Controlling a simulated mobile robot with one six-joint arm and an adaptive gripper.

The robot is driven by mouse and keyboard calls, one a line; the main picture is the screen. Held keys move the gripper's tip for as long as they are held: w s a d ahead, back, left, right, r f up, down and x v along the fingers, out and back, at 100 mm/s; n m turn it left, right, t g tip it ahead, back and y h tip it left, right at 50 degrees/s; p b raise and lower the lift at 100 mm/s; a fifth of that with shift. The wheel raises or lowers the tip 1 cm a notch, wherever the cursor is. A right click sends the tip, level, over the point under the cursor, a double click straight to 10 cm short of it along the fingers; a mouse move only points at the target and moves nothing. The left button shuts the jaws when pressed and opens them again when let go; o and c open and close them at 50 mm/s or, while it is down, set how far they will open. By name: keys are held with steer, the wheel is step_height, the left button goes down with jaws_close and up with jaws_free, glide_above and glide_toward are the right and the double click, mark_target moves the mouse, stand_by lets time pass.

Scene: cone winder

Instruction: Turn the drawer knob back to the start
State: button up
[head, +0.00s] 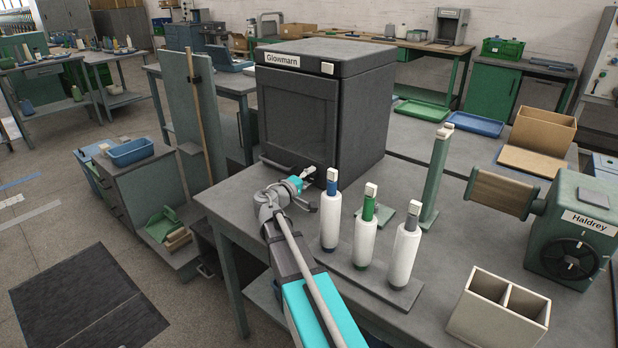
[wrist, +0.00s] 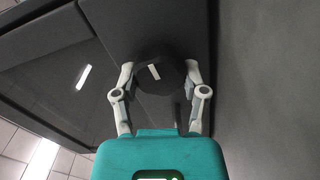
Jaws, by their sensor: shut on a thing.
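The dark round knob (wrist: 160,82) sits on the front of the dark grey Glowmarn cabinet (head: 300,110), and a short white mark on its face looks slightly tilted in the wrist view. My gripper (wrist: 159,70) is shut on the knob, one pale finger on each side of it. In the head view my gripper (head: 309,173) is at the lower right of the cabinet's front, and there the knob is mostly hidden by it.
A green post (head: 437,175), a Haldrey winder (head: 575,235) and a two-compartment beige box (head: 500,308) stand farther right on the table.

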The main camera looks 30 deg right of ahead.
steer(key=n, duration=0.3)
steer(key=shift+f+n, duration=0.1)
steer(key=shift+n, duration=0.3)
steer(key=n, duration=0.4)
steer(key=shift+n, duration=0.3)
steer(key=n, duration=0.4)
steer(key=shift+f+n, duration=0.1)
steer(key=shift+n, duration=0.2)
steer(key=shift+s+n, duration=0.1)
steer(key=shift+n, duration=1.8)
steer(key=o, duration=1.2)
steer(key=shift+c, duration=0.2)
steer(key=shift+s, duration=0.1)
